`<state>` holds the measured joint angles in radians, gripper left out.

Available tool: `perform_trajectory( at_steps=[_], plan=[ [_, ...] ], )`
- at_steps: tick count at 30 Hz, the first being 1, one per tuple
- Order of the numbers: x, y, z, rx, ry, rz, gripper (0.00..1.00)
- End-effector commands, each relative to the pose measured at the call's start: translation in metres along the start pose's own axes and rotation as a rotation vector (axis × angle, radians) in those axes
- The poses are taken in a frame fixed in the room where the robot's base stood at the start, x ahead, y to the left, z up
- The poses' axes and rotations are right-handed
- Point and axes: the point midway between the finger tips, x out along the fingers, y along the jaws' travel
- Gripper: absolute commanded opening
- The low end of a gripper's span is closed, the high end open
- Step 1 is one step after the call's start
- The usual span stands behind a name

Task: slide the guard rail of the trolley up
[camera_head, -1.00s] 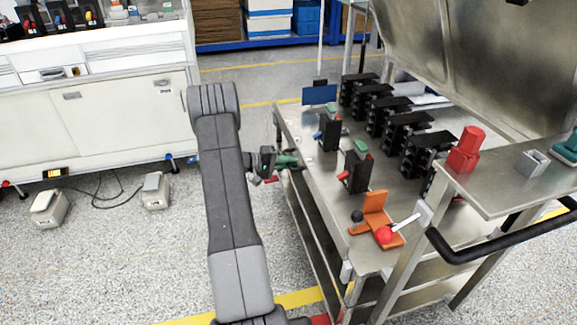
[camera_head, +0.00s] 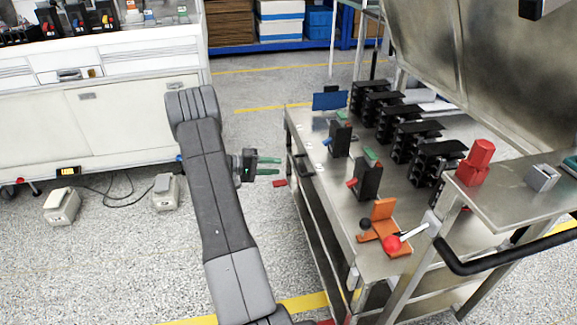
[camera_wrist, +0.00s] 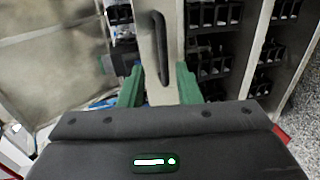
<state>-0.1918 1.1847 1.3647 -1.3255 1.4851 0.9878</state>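The trolley (camera_head: 345,205) is a metal cart right of my arm in the head view. A dark handle (camera_head: 304,165) sits on its left side. In the wrist view a black upright handle (camera_wrist: 161,48) is fixed to a pale metal strip, which looks like the guard rail (camera_wrist: 149,65). My gripper (camera_head: 268,166) has two green fingers, spread apart and empty, left of the trolley side with a gap to it. In the wrist view the fingers of my gripper (camera_wrist: 158,84) stand on both sides of the handle's lower end, with nothing between them touching.
Black breaker units (camera_head: 409,138), an orange bracket (camera_head: 384,225) and a red-knobbed lever (camera_head: 392,243) are on the trolley top. A red tab (camera_head: 280,183) shows by its left side. A white cabinet (camera_head: 125,125) stands left. The floor between is mostly clear.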

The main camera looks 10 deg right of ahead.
Motion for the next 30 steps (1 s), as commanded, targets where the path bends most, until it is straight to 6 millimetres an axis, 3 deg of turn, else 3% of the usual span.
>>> perform_trajectory(
  at_steps=[3,9,30],
  plan=[
    [-0.024,0.001,-0.001,0.001,0.003,0.000,0.31],
    [-0.044,0.000,0.000,0.000,0.001,0.000,0.31],
    [-0.046,0.000,0.000,0.000,0.000,0.001,0.31]
  ],
)
